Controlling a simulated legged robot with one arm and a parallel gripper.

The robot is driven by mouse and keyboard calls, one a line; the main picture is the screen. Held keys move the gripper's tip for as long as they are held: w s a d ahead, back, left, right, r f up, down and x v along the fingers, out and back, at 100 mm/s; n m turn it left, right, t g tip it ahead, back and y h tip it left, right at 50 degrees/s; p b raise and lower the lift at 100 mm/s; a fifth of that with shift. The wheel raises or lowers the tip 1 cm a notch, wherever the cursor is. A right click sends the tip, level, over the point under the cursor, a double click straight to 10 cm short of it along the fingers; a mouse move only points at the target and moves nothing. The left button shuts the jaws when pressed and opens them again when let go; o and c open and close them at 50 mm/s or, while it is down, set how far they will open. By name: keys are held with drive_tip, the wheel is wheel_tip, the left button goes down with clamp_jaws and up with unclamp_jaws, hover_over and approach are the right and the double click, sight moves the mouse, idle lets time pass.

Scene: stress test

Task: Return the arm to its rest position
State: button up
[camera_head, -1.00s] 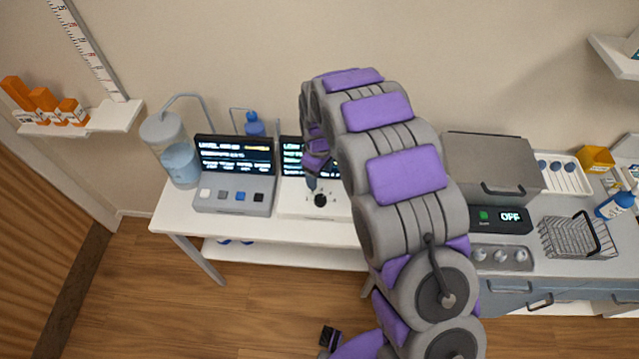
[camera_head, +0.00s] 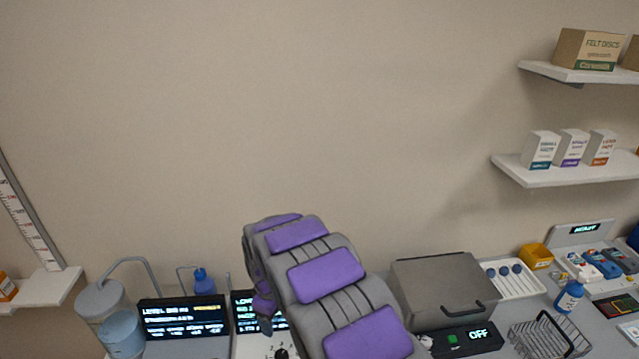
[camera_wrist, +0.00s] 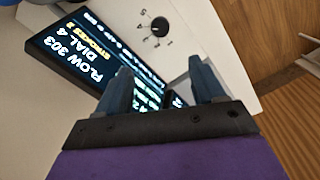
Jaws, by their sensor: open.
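My arm, grey with purple pads, rises from the bottom of the head view and bends over the bench. My gripper shows in the wrist view (camera_wrist: 162,88) with its two dark blue fingers spread apart and nothing between them. It points at a white device with a dark screen (camera_wrist: 82,50) reading "FLOW 303" and "DIAL 4", and a black dial (camera_wrist: 159,27). The fingers cover part of the screen. In the head view this device's screen (camera_head: 243,310) is partly hidden behind my arm, and the fingertips are hard to make out there.
Left of my arm stand a second screen (camera_head: 183,318), a clear tank (camera_head: 120,333) and a blue bottle (camera_head: 203,281). Right of it are a grey lidded box (camera_head: 440,285), a display reading OFF (camera_head: 478,335) and a wire basket (camera_head: 548,338). Shelves (camera_head: 540,177) hang upper right. The wall above is clear.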

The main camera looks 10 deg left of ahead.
drive_tip(key=s+d+r+m+b, duration=0.1)
drive_tip(key=s+d+r+m, duration=0.4)
drive_tip(key=d, duration=0.5)
drive_tip(key=s+d+r+m+b, duration=0.1)
drive_tip(key=s+d+r+m, duration=0.1)
drive_tip(key=s+d+r, duration=0.7)
drive_tip(key=s+d+m+g+b, duration=0.1)
drive_tip(key=s+d+m, duration=0.2)
drive_tip(key=s+d, duration=0.3)
drive_tip(key=s+d+f+m+b, duration=0.1)
drive_tip(key=s+d+m, duration=0.3)
drive_tip(key=s, duration=1)
drive_tip(key=shift+d+m+g+b, duration=0.3)
drive_tip(key=shift+d+g, duration=0.1)
drive_tip(key=shift+d, duration=0.85)
drive_tip(key=shift+w+f, duration=0.1)
